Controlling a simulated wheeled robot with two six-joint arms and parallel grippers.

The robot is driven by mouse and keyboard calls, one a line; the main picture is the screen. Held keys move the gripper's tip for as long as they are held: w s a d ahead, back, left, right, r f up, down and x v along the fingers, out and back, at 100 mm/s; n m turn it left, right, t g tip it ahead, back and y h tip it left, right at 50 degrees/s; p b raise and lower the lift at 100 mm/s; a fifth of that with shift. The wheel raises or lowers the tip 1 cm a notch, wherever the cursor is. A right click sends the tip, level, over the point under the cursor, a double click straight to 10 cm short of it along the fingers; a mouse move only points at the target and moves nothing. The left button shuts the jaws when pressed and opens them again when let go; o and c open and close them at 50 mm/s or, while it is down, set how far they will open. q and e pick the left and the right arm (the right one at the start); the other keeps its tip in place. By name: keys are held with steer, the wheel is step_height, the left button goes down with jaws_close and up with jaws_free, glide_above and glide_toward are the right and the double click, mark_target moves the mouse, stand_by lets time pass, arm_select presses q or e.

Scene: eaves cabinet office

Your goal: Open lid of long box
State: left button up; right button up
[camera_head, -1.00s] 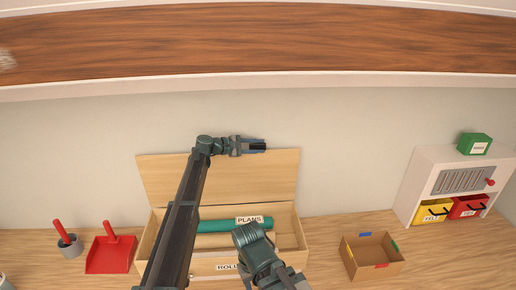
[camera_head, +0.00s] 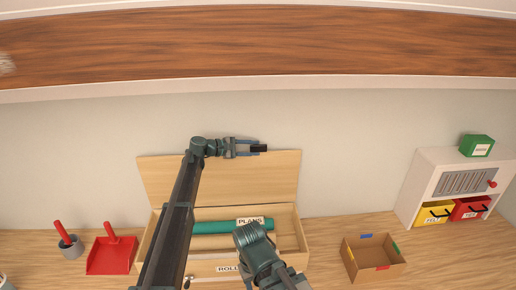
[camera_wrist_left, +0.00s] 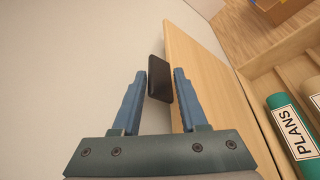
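The long box (camera_head: 290,225) is light wood and stands on the worktop against the wall. Its lid (camera_head: 170,178) stands up along the wall behind it, and the inside shows. A green roll labelled PLANS (camera_head: 210,227) lies in the box; it also shows in the left wrist view (camera_wrist_left: 284,112). My left gripper (camera_head: 262,147) is at the lid's upper edge. In the left wrist view its blue fingers are apart, with a black tab (camera_wrist_left: 159,80) at the lid's edge between them. My right arm covers part of the box front; its gripper is not seen.
An open cardboard box (camera_head: 371,263) stands to the right, and a white cabinet (camera_head: 430,180) with yellow and red bins beyond it. A red dustpan (camera_head: 110,258) and a grey cup (camera_head: 72,250) stand to the left. A brown shelf (camera_head: 260,45) spans above.

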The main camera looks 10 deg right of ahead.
arm_select(q)
steer(key=p+v, duration=0.1)
steer(key=v, duration=0.4)
steer(key=shift+s+r, duration=0.2)
steer(key=shift+d, duration=0.1)
